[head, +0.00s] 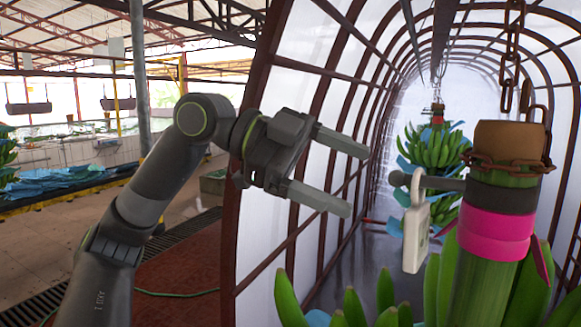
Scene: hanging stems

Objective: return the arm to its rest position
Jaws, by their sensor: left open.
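My left arm comes in from the left and its gripper (358,181) is open, with nothing between its two fingers. The fingers point right, toward a hanging banana stem (487,270), and stay apart from it. The stem has a brown top, a rusty chain around it, a dark band and a pink band (495,232). A white tag-like piece (415,235) hangs from a dark rod at the stem's left side. Green bananas (440,280) show around its lower part. My right gripper is not in view.
A second banana bunch (435,148) with blue sheets hangs farther back in the arched tunnel (300,130). A chain (511,60) runs up above the near stem. At the left are a long trough with blue material (60,185) and a post (139,70). A green hose lies on the floor.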

